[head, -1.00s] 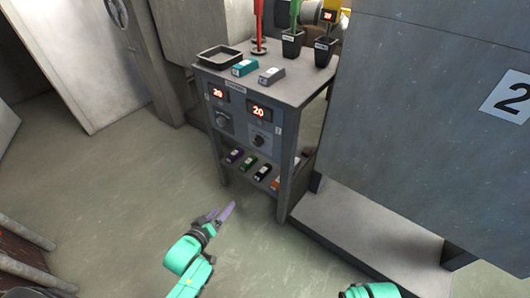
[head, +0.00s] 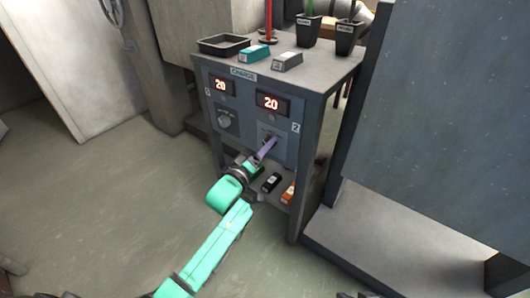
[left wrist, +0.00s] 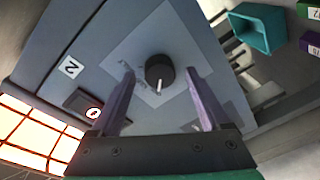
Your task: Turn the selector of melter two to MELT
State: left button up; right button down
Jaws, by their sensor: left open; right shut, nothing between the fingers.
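The selector of melter two (left wrist: 159,68) is a round black knob with a white pointer mark. In the left wrist view the mark points down the picture, and the panel around it carries a "2" label. My left gripper (head: 266,149) is at the front of the cabinet's right-hand panel, before this knob and mostly hiding it in the head view. In the left wrist view my left gripper (left wrist: 160,74) is open, its purple fingers on either side of the knob with gaps. Whether the tips reach past its face is unclear. My right gripper is not seen.
The cabinet (head: 315,75) has two red displays reading 20 and a second knob (head: 224,121) at left. A black tray (head: 223,44), teal box (head: 254,54) and grey box (head: 287,62) stand on top. Small boxes, one black (head: 271,183), lie on the shelf below.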

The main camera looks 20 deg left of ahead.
pick_arm(q)
jog(key=shift+w+d, duration=0.1)
jog(key=shift+w, duration=0.3)
grip_shut()
pick_arm(e)
jog(key=shift+w+a+f, duration=0.15)
jog(key=shift+a, duration=0.1)
